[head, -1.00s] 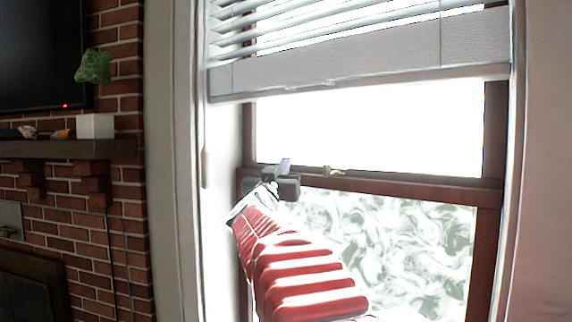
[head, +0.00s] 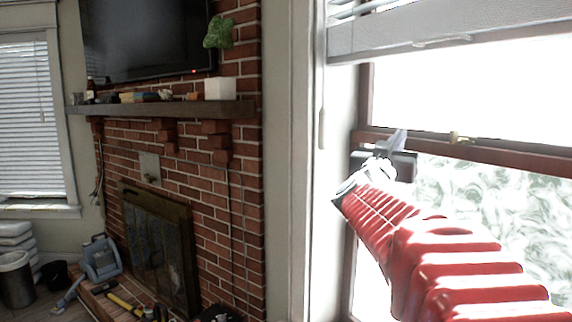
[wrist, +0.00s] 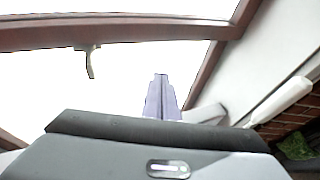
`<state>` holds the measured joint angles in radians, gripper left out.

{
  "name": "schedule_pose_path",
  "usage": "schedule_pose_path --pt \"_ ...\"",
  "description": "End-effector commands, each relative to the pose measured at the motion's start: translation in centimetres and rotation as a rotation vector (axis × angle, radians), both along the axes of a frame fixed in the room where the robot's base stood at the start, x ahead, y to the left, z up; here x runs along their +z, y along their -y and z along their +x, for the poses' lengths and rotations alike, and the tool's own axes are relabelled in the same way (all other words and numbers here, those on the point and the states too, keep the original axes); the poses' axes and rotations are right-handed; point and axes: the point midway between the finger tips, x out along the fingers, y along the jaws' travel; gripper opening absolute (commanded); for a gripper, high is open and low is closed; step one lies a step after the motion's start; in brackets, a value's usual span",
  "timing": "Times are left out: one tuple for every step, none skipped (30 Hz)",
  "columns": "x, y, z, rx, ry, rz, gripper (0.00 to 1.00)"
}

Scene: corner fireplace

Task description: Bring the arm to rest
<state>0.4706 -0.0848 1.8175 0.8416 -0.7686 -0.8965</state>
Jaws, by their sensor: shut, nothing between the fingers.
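My gripper (head: 398,142) is at the end of my red arm, raised in front of the window at the right of the head view. In the wrist view my gripper (wrist: 162,95) shows its two pale fingers together, with nothing between them. Behind it in the head view is the brown window frame (head: 500,155) with a small brass latch (head: 461,138). I cannot tell how far the fingers are from the frame. The latch also shows in the wrist view (wrist: 91,62), up and left of the fingers.
A brick fireplace (head: 160,225) with a wooden mantel (head: 160,111) stands left of the window. A dark television (head: 150,40) hangs above it. A blue-grey object (head: 100,260) and several tools lie by the hearth. A bin (head: 17,280) stands at far left. White blinds (head: 450,38) hang above my gripper.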

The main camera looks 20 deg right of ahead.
Motion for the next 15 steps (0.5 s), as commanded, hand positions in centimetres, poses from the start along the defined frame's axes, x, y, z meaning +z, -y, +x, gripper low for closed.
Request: schedule_pose_path --pt "0.0 0.0 0.0 0.0 0.0 0.0 0.0" --pt "0.0 0.0 0.0 0.0 0.0 0.0 0.0" --pt "0.0 0.0 0.0 0.0 0.001 0.0 0.0" --pt "0.0 0.0 0.0 0.001 0.002 0.001 0.0" --pt "0.0 0.0 0.0 0.003 0.005 0.003 0.0" --pt "0.0 0.0 0.1 0.009 0.012 0.009 0.0" --pt "-0.2 -0.1 0.2 0.018 0.018 0.018 0.0" --pt "-0.4 -0.2 0.5 0.033 0.02 0.03 0.0" --pt "-0.7 -0.3 1.0 0.058 0.022 0.046 0.0" --pt "-1.0 -0.5 1.5 0.079 0.019 0.059 0.0" --pt "-1.4 -0.8 2.0 0.105 0.016 0.074 0.0" --pt "-2.2 -1.1 2.8 0.141 0.003 0.096 0.0" --pt "-2.9 -1.5 3.5 0.17 -0.01 0.115 0.0" --pt "-3.8 -1.9 4.1 0.201 -0.024 0.136 0.0" --pt "-5.3 -2.4 5.0 0.243 -0.049 0.167 0.0"
